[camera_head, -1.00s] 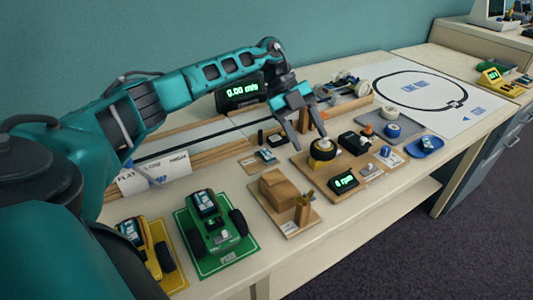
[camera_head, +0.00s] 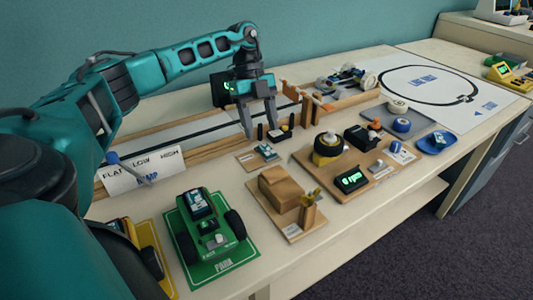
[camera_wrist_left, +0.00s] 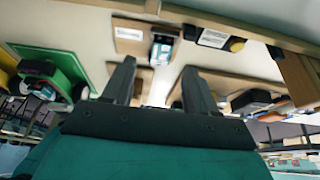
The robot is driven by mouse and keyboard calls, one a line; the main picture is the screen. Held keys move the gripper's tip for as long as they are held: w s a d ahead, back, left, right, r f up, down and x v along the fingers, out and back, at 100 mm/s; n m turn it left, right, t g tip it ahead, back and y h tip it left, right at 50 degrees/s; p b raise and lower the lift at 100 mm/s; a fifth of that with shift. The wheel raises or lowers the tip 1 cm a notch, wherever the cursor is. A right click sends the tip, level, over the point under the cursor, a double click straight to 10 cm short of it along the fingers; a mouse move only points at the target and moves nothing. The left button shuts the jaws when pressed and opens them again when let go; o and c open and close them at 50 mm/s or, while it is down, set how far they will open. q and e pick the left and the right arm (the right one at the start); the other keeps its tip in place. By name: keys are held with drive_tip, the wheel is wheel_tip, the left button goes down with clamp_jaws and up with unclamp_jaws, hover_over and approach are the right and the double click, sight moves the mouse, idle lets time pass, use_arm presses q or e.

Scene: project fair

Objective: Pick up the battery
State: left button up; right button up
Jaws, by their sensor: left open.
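A small teal-and-white battery (camera_head: 265,152) lies on a small tan board (camera_head: 247,162) near the middle of the table. It also shows in the left wrist view (camera_wrist_left: 163,47), ahead of the fingertips and roughly in line with the gap between them. My left gripper (camera_head: 260,125) is open and empty, its fingers pointing down, just behind and above the battery and apart from it. Similar teal-and-white blocks sit on the green car (camera_head: 215,240) and in the blue dish (camera_head: 436,144). My right gripper is not in view.
A wooden track (camera_head: 190,154) runs behind the battery. A wooden block stand (camera_head: 284,186) is in front. A board with a yellow-black motor (camera_head: 326,148) and a green-lit display (camera_head: 352,180) is to the right. A white label card (camera_head: 143,172) stands at left.

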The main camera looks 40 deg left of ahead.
sight(266, 148)
use_arm(q)
drive_tip(key=b+x, duration=0.1)
drive_tip(key=x, duration=0.4)
drive_tip(key=shift+b, duration=0.3)
drive_tip(key=shift+r, duration=0.1)
clamp_jaws()
